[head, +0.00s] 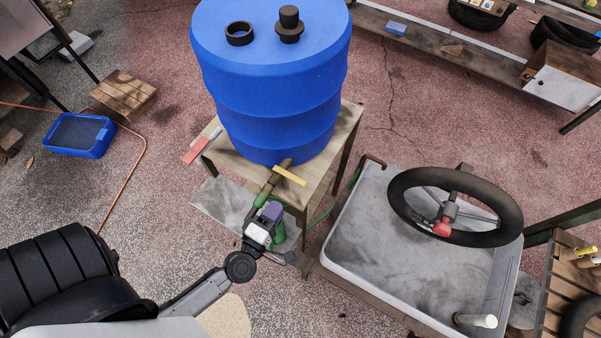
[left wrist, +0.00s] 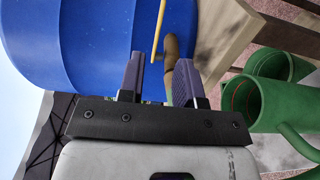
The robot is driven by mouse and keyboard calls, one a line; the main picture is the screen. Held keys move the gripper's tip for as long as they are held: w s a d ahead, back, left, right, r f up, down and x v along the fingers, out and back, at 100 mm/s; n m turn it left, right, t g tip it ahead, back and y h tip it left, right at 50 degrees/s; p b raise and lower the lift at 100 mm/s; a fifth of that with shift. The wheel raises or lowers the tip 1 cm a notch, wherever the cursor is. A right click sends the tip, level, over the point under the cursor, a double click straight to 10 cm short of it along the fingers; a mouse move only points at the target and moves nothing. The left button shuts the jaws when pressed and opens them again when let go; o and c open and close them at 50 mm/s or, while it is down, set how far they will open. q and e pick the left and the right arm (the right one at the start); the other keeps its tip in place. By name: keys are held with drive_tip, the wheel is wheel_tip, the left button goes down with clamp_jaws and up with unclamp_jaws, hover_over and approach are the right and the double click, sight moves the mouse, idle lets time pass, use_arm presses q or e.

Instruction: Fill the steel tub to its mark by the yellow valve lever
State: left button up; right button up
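The yellow valve lever (head: 290,176) sits on a brass tap (head: 268,187) low on the blue barrel (head: 270,85). My left gripper (head: 268,211) is just in front of the tap. In the left wrist view its two fingers (left wrist: 160,62) are apart, with the tap (left wrist: 171,50) seen between and beyond them and the yellow lever (left wrist: 159,28) standing ahead. No contact with the lever is visible. The steel tub (head: 345,262) is at the right; a thin line runs along its right inner wall. I cannot tell its water level. My right gripper is not in view.
A green can (left wrist: 242,101) stands beside the gripper. The barrel rests on a wooden stand (head: 343,128). A black steering wheel (head: 405,205) overhangs the tub. A green hose (head: 322,215) runs toward the tub. A blue crate (head: 78,151) is on the floor at left.

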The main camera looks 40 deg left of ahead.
sight(290, 177)
use_arm(q)
drive_tip(key=p+x, duration=0.1)
drive_tip(key=x, duration=1.1)
drive_tip(key=shift+d, duration=0.1)
drive_tip(key=shift+w+p, duration=0.3)
drive_tip(key=shift+w, duration=0.25)
drive_tip(key=c, duration=0.6)
